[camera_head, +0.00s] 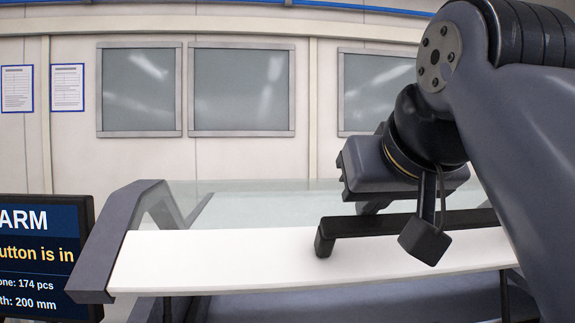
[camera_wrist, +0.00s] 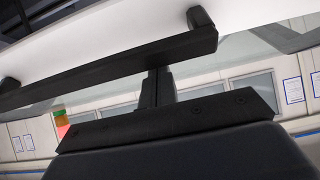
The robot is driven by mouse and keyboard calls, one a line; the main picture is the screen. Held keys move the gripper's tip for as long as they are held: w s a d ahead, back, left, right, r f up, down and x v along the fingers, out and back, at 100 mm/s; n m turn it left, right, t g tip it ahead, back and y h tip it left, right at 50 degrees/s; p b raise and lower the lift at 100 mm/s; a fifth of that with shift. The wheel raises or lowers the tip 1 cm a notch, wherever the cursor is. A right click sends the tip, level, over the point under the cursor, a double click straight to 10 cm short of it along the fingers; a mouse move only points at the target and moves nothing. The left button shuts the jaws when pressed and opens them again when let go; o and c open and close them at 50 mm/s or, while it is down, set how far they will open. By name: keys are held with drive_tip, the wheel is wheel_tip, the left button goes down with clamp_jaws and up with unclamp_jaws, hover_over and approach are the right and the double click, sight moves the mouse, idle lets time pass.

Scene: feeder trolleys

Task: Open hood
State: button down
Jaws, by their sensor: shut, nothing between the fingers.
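The hood (camera_head: 240,262) has a white front panel, a clear top and dark grey end frames. It looks lowered in the body camera view. A black bar handle (camera_head: 400,226) runs along the white panel on raised feet; it also crosses the wrist view (camera_wrist: 110,68). My gripper (camera_wrist: 156,88) is shut and empty, its dark fingers reaching up to the handle's bar. The bar overlaps their tips, so contact is unclear. In the body camera view my gripper (camera_head: 370,207) is beside the handle, its fingers mostly hidden by the handle and wrist parts.
A dark screen (camera_head: 42,255) with alarm text stands at the left, close to the hood's left end frame (camera_head: 115,240). A pale wall with windows (camera_head: 240,90) and posted sheets (camera_head: 67,88) is behind. My arm covers the right side.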

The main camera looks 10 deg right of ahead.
drive_tip(key=w+r+p, duration=0.2)
drive_tip(key=p, duration=0.1)
drive_tip(key=shift+w+r, duration=0.25)
drive_tip(key=shift+r, duration=0.05)
drive_tip(key=v, duration=0.9)
drive_tip(key=shift+s, duration=0.15)
drive_tip(key=shift+s, duration=0.1)
